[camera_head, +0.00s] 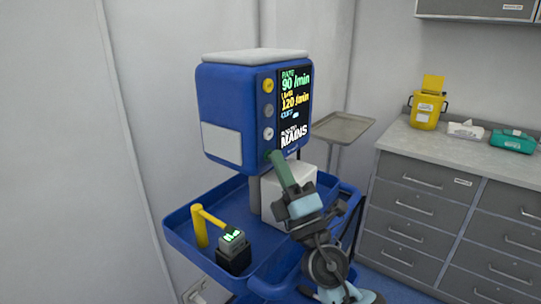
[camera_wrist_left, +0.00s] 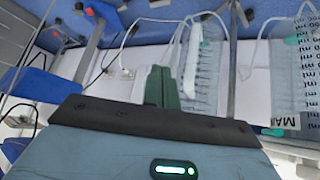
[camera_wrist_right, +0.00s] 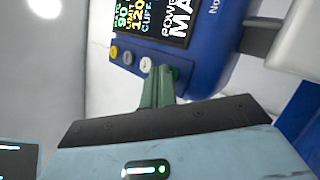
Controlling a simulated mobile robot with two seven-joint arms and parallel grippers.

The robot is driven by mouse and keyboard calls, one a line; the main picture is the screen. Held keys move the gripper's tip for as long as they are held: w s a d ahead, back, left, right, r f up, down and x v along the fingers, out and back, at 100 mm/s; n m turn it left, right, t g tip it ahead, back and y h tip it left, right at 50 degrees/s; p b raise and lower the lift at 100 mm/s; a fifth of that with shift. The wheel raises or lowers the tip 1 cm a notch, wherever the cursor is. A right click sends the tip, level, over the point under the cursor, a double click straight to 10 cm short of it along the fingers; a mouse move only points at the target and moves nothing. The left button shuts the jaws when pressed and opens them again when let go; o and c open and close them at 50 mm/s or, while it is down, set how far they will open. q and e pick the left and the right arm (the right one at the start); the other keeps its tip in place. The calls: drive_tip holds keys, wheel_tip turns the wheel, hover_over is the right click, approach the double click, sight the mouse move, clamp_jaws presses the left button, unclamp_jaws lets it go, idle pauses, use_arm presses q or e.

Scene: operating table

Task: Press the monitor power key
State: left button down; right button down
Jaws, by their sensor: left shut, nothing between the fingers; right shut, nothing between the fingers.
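The blue monitor (camera_head: 222,92) stands on a post above a trolley, its screen (camera_head: 292,105) lit with coloured readings and a "MAINS" line. Down the panel left of the screen are a yellow key (camera_head: 268,85), a grey key (camera_head: 269,110) and a white key (camera_head: 268,133). My right gripper (camera_head: 274,158) is shut and empty, its green fingertips at the panel's lower end, below the white key. It also shows in the right wrist view (camera_wrist_right: 158,75). My left gripper (camera_wrist_left: 162,85) is shut and empty, away from the monitor.
The blue trolley tray (camera_head: 180,232) holds a yellow bent post (camera_head: 200,226) and a small dark device with a lit green display (camera_head: 233,236). A metal tray (camera_head: 342,127) is behind right. A grey counter (camera_head: 450,150) with drawers stands at the right.

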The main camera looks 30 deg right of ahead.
drive_tip(key=shift+s, duration=0.15)
drive_tip(key=shift+s+d, duration=0.15)
drive_tip(key=shift+s, duration=0.2)
drive_tip(key=s, duration=0.1)
drive_tip(key=s+d, duration=0.1)
drive_tip(key=s, duration=0.1)
drive_tip(key=s+d, duration=0.1)
drive_tip(key=s, duration=0.1)
drive_tip(key=shift+s+d, duration=0.15)
drive_tip(key=shift+s, duration=0.1)
idle(1.6)
